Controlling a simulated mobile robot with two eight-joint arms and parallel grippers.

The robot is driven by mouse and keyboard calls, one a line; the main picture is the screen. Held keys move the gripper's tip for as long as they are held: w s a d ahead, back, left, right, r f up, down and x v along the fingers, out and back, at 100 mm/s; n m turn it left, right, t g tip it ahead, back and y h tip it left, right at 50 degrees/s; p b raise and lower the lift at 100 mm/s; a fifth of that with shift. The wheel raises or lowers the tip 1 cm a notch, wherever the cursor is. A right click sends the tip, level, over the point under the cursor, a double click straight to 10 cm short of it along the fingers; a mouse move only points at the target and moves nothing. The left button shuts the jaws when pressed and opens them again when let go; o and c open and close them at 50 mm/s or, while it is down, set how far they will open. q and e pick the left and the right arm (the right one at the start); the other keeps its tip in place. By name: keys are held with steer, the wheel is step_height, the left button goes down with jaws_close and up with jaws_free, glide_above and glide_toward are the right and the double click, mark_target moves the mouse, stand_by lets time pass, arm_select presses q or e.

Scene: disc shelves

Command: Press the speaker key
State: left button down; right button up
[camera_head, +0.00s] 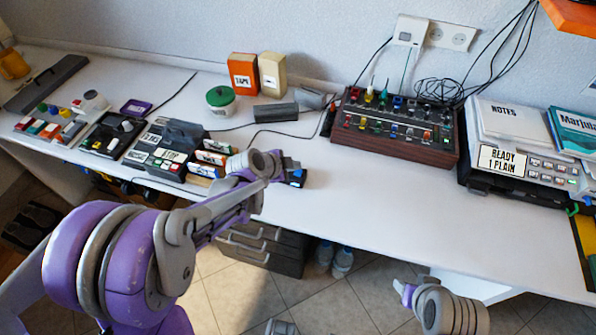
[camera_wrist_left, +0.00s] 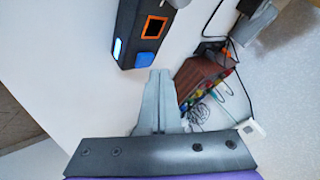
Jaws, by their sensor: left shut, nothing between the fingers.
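A dark box-shaped device (camera_wrist_left: 142,32) shows at the top of the left wrist view, with a blue key (camera_wrist_left: 144,60), an orange-framed square (camera_wrist_left: 154,27) and a glowing blue strip. I read no label saying speaker on it. My left gripper (camera_wrist_left: 159,74) is shut and empty, its fingertips just below the blue key in that view. I cannot tell whether they touch it. In the head view a small dark device with blue on it (camera_head: 297,176) shows just right of my left wrist, which partly hides it.
A label-covered console (camera_head: 166,152) and several coloured keys stand on the white desk (camera_head: 370,205) at left. A wood-sided mixer (camera_head: 395,125) with many knobs stands behind, trailing cables. A READY 1 PLAIN machine (camera_head: 525,168) is at right. The desk's front middle is clear.

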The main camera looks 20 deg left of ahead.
mark_target(295, 174)
arm_select(q)
step_height(295, 174, up, 6)
steer(key=p, duration=0.4)
stand_by(0.3)
stand_by(1.0)
